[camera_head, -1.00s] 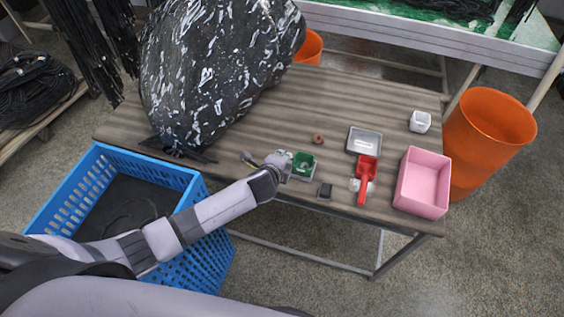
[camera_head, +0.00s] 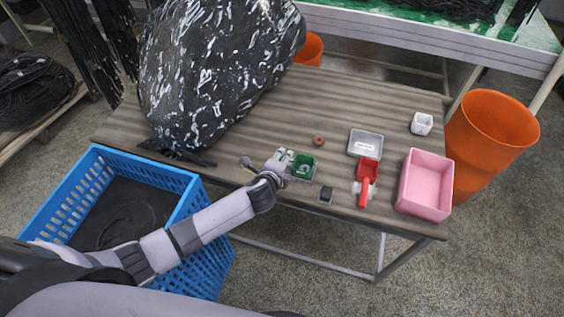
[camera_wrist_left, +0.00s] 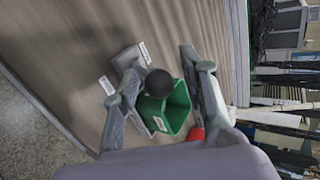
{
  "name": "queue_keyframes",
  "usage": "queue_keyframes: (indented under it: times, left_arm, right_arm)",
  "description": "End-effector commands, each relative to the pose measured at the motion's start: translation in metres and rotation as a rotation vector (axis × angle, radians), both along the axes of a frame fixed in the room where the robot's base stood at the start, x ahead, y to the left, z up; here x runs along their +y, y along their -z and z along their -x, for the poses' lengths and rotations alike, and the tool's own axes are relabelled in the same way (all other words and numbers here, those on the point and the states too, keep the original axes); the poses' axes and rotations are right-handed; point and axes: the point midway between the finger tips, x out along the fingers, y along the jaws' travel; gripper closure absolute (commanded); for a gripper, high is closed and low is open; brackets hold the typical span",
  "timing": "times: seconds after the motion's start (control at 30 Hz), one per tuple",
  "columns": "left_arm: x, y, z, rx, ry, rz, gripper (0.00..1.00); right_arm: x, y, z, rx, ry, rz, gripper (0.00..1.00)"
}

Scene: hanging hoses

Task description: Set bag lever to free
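My left gripper (camera_head: 281,164) is low over the front of the table, just left of a small green container (camera_head: 305,168). In the left wrist view the gripper (camera_wrist_left: 163,66) is open, with its fingers apart. A black ball knob (camera_wrist_left: 158,83), which looks like the lever's end, shows between the fingers, nearer the left one. I cannot tell whether they touch. A grey-white block with small white labels (camera_wrist_left: 128,58) is beside the left finger. The lever's shaft and setting are not clear. The black-and-white bag (camera_head: 215,75) is at the table's left. My right gripper is not in view.
The wooden table (camera_head: 390,105) also holds a grey tray (camera_head: 366,144), a red scoop (camera_head: 367,174), a pink box (camera_head: 425,183), a white cup (camera_head: 421,123) and a small dark block (camera_head: 326,194). A blue crate (camera_head: 130,160) stands front left, an orange bin (camera_head: 490,140) right.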

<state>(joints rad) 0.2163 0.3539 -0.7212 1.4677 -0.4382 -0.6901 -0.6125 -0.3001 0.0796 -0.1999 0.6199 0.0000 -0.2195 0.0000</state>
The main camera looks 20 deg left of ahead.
Motion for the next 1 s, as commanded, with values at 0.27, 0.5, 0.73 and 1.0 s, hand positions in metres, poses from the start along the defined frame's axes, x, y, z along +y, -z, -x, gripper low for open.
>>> queue_keyframes:
  times: [0.27,0.5,0.73,1.0]
  left_arm:
    - [0.0,0.002,0.002,0.005,-0.001,0.0,0.53]
    - [0.0,-0.003,0.01,0.005,0.001,0.001,0.53]
    - [0.001,-0.023,0.045,0.006,0.002,0.001,0.53]
    - [0.002,-0.051,0.086,0.005,0.001,0.001,0.53]
  right_arm:
    - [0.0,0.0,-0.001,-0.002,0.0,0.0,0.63]
    - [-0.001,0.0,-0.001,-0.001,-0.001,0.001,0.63]
    - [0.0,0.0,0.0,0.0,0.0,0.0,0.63]
    - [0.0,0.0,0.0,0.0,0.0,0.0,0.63]
